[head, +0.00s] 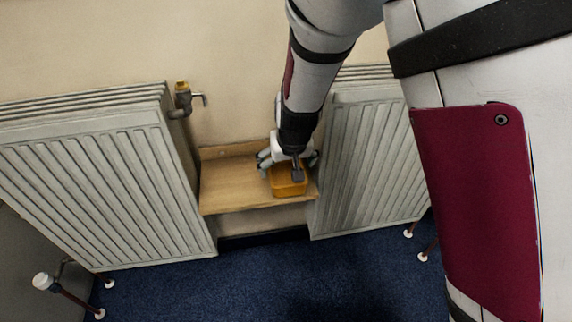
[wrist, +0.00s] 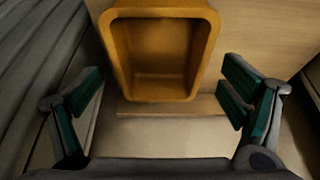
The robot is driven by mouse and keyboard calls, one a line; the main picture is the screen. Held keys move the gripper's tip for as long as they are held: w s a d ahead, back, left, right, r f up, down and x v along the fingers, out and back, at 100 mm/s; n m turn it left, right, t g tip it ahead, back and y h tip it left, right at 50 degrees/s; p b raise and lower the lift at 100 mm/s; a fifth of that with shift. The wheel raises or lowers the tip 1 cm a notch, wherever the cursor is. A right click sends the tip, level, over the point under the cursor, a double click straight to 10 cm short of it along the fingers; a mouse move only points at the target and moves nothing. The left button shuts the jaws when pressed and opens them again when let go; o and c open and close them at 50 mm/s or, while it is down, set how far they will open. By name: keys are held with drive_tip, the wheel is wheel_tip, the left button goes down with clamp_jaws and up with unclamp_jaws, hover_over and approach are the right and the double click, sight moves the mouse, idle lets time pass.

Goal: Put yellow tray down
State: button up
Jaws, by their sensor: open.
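The yellow tray (head: 289,188) is a small, empty, open-topped orange-yellow box. It rests on the right part of a wooden shelf (head: 233,186) between two radiators. In the wrist view the tray (wrist: 198,50) lies at the top centre, with its open side facing the camera. My gripper (head: 288,160) is over the tray in the head view and hides part of its back edge. In the wrist view my gripper (wrist: 160,103) has its fingers spread wide, with nothing between the fingertips. The tray is apart from the fingers in that view.
A white radiator (head: 105,185) stands to the left of the shelf and another (head: 368,165) close to its right. The shelf's left part is bare. Blue carpet (head: 250,280) covers the floor below.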

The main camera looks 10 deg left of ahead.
drive_tip(key=p+v, duration=0.3)
drive_tip(key=v, duration=0.5)
drive_tip(key=shift+d, duration=0.1)
drive_tip(key=s+d+r+m+g+y, duration=0.1)
drive_tip(key=s+d+r+m+g, duration=0.15)
drive_tip(key=s+d+r, duration=1.25)
drive_tip(key=s+d+r+h, duration=0.1)
drive_tip(key=s+d, duration=0.3)
drive_tip(key=s, duration=0.5)
drive_tip(key=s+d+r+g+h, duration=0.1)
drive_tip(key=s+d, duration=0.2)
drive_tip(key=s, duration=0.6)
drive_tip(key=shift+s+d+m, duration=0.25)
drive_tip(key=shift+d+m, duration=0.1)
drive_tip(key=shift+d, duration=0.05)
drive_tip(key=shift+g, duration=0.25)
wheel_tip(320, 180, up, 27)
drive_tip(key=t+p, duration=0.3)
drive_tip(key=p, duration=2.2)
drive_tip(key=shift+d+t+p, duration=0.25)
drive_tip(key=shift+t+p, duration=0.05)
drive_tip(key=shift+t, duration=0.1)
